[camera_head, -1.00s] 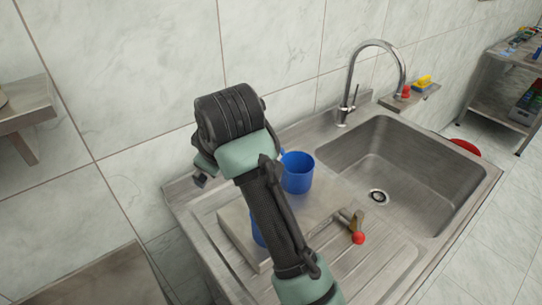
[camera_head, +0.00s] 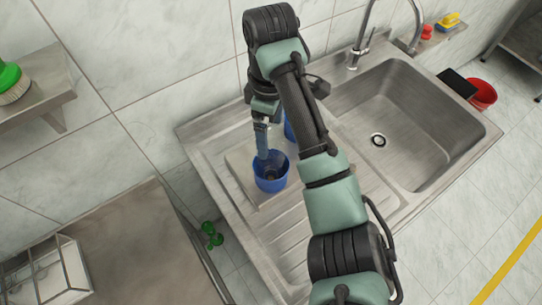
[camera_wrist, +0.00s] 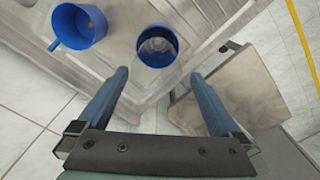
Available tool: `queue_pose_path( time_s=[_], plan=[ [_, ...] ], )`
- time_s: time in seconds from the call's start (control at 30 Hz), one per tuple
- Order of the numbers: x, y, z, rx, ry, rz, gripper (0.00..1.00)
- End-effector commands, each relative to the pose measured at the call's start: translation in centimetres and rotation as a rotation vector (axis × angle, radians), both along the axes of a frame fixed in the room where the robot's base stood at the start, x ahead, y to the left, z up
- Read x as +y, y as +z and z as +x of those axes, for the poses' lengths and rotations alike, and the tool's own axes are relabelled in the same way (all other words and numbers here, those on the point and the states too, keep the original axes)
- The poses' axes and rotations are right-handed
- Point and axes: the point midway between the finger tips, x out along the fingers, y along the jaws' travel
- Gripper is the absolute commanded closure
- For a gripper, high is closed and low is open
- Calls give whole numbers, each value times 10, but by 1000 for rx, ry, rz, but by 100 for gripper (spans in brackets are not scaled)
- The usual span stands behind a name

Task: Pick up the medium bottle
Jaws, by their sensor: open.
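I cannot make out a clear bottle in either view. A blue cup (camera_head: 271,178) stands on a board on the drainboard, and it shows near the top middle of the wrist view (camera_wrist: 157,62). Something pale and glassy shows inside it, too unclear to name. A second blue cup (camera_head: 289,129), mostly hidden behind my arm, shows with its handle at the upper left of the wrist view (camera_wrist: 76,40); something small and yellow is inside. In the head view a finger is above the nearer cup's rim; contact is unclear.
The pale board (camera_head: 240,165) lies on the steel drainboard (camera_head: 215,145) left of the sink basin (camera_head: 410,150). A curved tap rises behind the basin. A steel table (camera_head: 140,235) is at lower left, with green bottle-like objects (camera_head: 212,234) low in the gap.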

Motion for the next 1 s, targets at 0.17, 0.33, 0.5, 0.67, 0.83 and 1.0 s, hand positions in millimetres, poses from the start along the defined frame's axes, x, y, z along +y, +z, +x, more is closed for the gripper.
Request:
queue_pose_path(
  time_s=[0.17,0.33,0.5,0.67,0.83,1.0],
  plan=[
    [1,-27,0,0,-1,1,0],
    [1,-35,1,-1,0,1,0],
    [1,-55,3,2,-2,0,0],
    [0,-74,4,1,-2,0,0],
    [0,-80,4,-3,-2,-1,0],
    [0,-80,4,-3,-1,-1,7]
  ],
)
